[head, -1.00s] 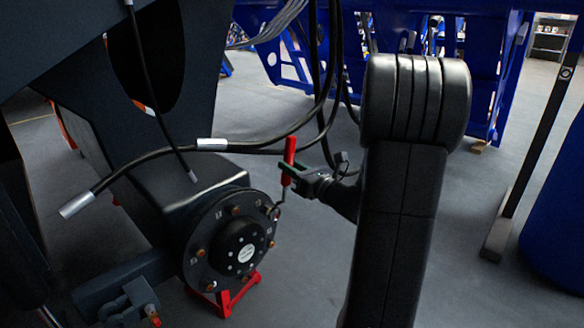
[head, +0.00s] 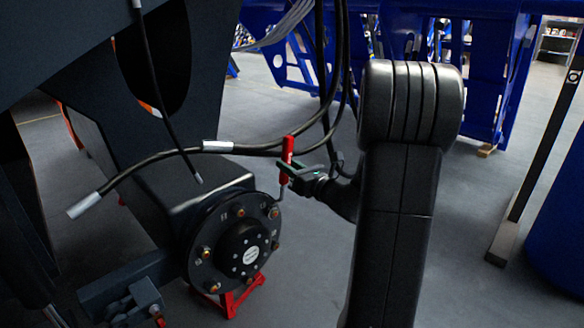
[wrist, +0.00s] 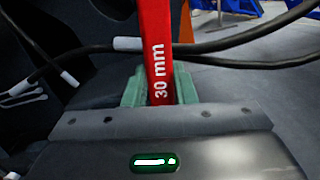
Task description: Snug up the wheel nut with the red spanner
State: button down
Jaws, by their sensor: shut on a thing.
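The red spanner (head: 287,158) stands roughly upright, its handle held between my gripper's (head: 287,176) jaws. In the wrist view, the red handle (wrist: 157,45), marked "30 mm", sits between the green jaw pads (wrist: 158,90). The spanner's thin dark lower end reaches down beside the wheel nut (head: 273,212) at the upper right of the round black hub (head: 205,275). I cannot tell whether its end is around the nut or only beside it. Several other copper-coloured nuts ring the hub face. In the wrist view, the spanner's lower end is hidden.
Black hoses with pale metal ends (head: 130,180) cross just behind and left of the spanner. The dark chassis (head: 75,75) fills the upper left. A red stand (head: 238,297) is below the hub. Blue frames (head: 490,70) stand behind. Open grey floor lies between.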

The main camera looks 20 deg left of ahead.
jog(key=shift+w+a, duration=0.1)
jog(key=shift+a, duration=0.05)
jog(key=shift+w, duration=0.1)
jog(key=shift+w+d+f+m+p, duration=0.2)
jog(key=shift+w+d+m+p, duration=0.1)
jog(key=shift+w+m+p, duration=0.35)
jog(key=shift+w+d+f+m+p, duration=0.15)
jog(key=shift+w+d+m+p, duration=0.1)
jog(key=shift+w+m+p, duration=0.4)
jog(key=shift+s, duration=0.1)
jog(key=shift+w+d+f+m+t+h+p, duration=0.15)
jog(key=shift+w+d+f+m+p, duration=0.2)
jog(key=shift+w+p, duration=0.3)
jog(key=shift+w+d+f+m+t+h+p, duration=0.15)
jog(key=shift+w+f+m+p, duration=0.15)
jog(key=shift+w+m+p, duration=0.35)
jog(key=shift+s, duration=0.1)
